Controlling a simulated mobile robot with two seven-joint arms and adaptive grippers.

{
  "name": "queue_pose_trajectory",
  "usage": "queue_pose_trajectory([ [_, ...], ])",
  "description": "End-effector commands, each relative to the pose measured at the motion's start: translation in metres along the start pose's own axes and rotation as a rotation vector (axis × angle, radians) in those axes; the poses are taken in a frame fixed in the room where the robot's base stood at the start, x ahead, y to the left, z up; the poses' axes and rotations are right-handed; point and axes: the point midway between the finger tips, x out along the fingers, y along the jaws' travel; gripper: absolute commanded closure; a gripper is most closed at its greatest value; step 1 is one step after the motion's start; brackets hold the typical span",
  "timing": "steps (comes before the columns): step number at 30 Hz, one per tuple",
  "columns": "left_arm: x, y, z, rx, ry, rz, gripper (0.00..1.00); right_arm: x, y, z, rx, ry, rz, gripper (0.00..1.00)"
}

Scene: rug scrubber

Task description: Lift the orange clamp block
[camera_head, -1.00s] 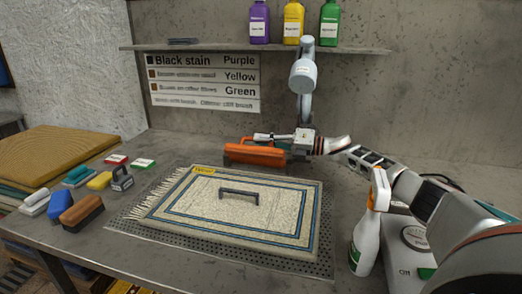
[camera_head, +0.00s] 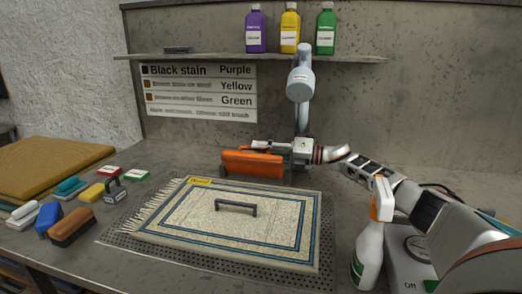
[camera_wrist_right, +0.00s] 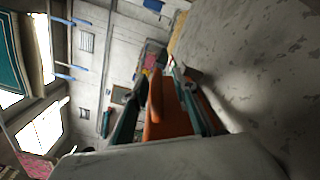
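The orange clamp block (camera_head: 252,163) lies at the back of the table, just behind the rug board. My right gripper (camera_head: 264,147) reaches it from the right, with its fingers at the block's top edge. In the right wrist view the orange block (camera_wrist_right: 166,112) shows between the two teal and dark fingers (camera_wrist_right: 170,100), one on each side. Whether the fingers press on it cannot be made out. The block shows no clear gap above the table. My left gripper is not in view.
A rug (camera_head: 237,217) with a dark handle lies on a perforated mat in front. Brushes (camera_head: 72,227) and small blocks lie at left. A spray bottle (camera_head: 369,250) stands beside my right arm. A shelf (camera_head: 190,56) with three bottles hangs above; a grey lamp-like fixture (camera_head: 300,88) stands behind the gripper.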

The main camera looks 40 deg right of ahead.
Motion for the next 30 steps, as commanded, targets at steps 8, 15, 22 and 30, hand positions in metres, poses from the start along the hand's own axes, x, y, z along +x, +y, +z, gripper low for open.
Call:
queue_pose_trajectory([
  [8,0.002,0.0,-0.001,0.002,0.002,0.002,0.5,-0.001,0.002,0.0,0.001,0.002,0.003,0.72],
  [15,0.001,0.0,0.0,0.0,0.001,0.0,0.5,-0.032,0.0,0.0,0.001,0.001,-0.001,0.72],
  [22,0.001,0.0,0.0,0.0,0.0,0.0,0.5,-0.079,0.0,-0.001,0.003,0.003,-0.002,0.72],
  [30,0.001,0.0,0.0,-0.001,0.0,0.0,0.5,-0.114,0.0,-0.001,0.001,0.002,0.0,0.72],
])
